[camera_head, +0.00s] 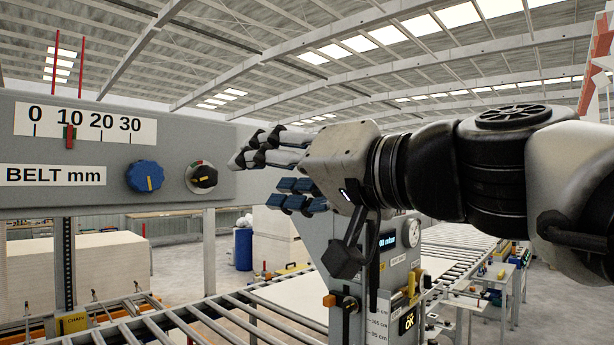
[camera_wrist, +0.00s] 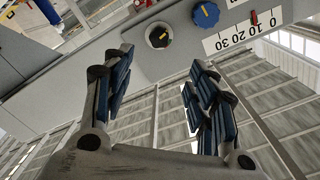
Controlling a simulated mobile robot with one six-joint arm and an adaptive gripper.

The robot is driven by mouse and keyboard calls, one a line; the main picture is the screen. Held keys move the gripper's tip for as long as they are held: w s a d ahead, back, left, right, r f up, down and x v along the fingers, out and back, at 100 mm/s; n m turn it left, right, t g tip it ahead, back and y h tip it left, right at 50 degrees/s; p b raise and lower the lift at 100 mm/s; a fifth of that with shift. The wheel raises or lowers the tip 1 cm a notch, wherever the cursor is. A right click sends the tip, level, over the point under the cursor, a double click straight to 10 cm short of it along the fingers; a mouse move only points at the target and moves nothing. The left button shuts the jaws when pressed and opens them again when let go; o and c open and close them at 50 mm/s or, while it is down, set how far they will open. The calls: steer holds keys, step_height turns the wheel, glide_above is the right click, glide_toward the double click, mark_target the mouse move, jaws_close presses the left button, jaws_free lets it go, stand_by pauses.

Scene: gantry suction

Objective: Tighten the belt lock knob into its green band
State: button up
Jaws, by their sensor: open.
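The black knob (camera_head: 204,177) with a yellow pointer mark sits on a pale round dial at the right end of the grey BELT mm panel (camera_head: 60,185). A little red and green shows along the dial's upper edge. I cannot read how the pointer stands to the green band. The knob also shows in the wrist view (camera_wrist: 158,37), upside down, ahead of the fingers. My gripper (camera_head: 266,172) is open and empty, just right of the knob in the head view, apart from it. In the wrist view its fingers (camera_wrist: 159,68) stand wide on either side below the knob.
A blue knob (camera_head: 145,177) with a yellow mark is left of the black one, also in the wrist view (camera_wrist: 206,14). A 0–30 scale (camera_head: 85,124) with a red pointer near 10 is above. A roller conveyor (camera_head: 190,325) runs below; a gauge post (camera_head: 350,260) stands under my arm.

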mark_target(210, 176)
steer(key=p+x, duration=0.2)
steer(key=x, duration=1.3)
steer(key=shift+d, duration=0.1)
steer(key=shift+c, duration=0.3)
steer(key=c, duration=1)
steer(key=shift+m+p, duration=0.5)
steer(key=shift+m, duration=2.4)
steer(key=shift+f+m, duration=0.1)
steer(key=shift+m, duration=0.2)
steer(key=o, duration=1.1)
steer(key=shift+c, duration=0.2)
